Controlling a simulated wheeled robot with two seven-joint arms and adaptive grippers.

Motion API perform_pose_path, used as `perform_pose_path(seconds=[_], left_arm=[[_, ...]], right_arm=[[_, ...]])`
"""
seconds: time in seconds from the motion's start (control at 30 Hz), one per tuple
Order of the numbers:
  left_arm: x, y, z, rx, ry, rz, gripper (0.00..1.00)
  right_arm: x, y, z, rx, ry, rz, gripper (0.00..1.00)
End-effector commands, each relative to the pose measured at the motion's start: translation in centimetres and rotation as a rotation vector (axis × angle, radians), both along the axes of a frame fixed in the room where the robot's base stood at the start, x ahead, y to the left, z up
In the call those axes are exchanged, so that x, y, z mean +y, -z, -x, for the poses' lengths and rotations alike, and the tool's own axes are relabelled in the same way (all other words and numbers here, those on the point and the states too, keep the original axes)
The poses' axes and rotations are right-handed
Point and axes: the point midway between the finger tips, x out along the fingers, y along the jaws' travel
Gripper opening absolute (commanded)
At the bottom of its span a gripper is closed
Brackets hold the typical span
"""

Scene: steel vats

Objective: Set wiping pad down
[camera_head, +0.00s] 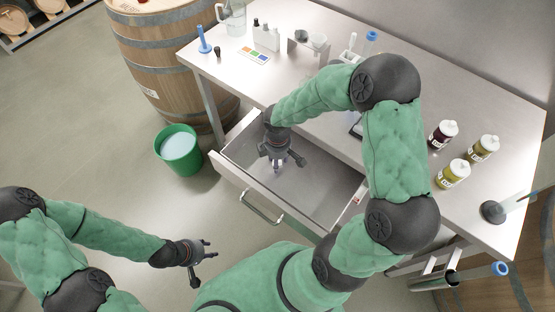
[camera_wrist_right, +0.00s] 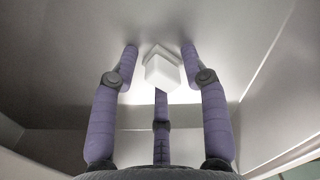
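The wiping pad (camera_wrist_right: 162,70) is a small white block in the right wrist view, just beyond the third finger's tip and between the other two. My right gripper (camera_head: 281,168) points down into the open drawer (camera_head: 325,188). It also shows in the right wrist view (camera_wrist_right: 160,62), with its purple fingers spread and gaps on both sides of the pad. Whether the third finger touches the pad is unclear. In the head view the pad cannot be made out under the gripper. My left gripper (camera_head: 206,262) is open and empty above the floor, left of the drawer.
The steel table (camera_head: 470,110) carries several bottles (camera_head: 453,173) at right and a white rack (camera_head: 266,36) at the back. A green bucket (camera_head: 178,150) stands left of the drawer, before a wooden barrel (camera_head: 160,55). The drawer walls closely surround my right gripper.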

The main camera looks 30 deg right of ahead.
Motion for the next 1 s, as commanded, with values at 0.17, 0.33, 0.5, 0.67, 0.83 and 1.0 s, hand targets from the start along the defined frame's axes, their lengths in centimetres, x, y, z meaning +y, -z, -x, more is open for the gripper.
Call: perform_pose_path(seconds=[0.17,0.33,0.5,0.67,0.83,1.0], left_arm=[[0.0,0.0,0.0,0.000,0.000,0.000,0.40],[0.0,-0.1,0.0,0.000,0.000,0.000,0.40],[0.0,-0.9,0.0,0.000,0.000,0.000,0.40],[0.0,-2.2,0.0,0.000,0.000,0.000,0.40],[0.0,-3.5,0.0,0.000,0.000,0.000,0.40],[0.0,-4.3,0.0,0.000,0.000,0.000,0.40]], right_arm=[[0.0,0.0,0.0,0.000,0.000,0.000,0.55],[0.0,-0.1,0.0,0.000,0.000,0.000,0.55],[0.0,-1.7,0.0,-0.001,-0.001,0.001,0.55],[0.0,-4.9,-0.1,-0.004,0.000,0.002,0.55],[0.0,-8.3,0.0,-0.004,0.000,0.000,0.55],[0.0,-10.9,0.0,-0.002,-0.001,0.001,0.55]])
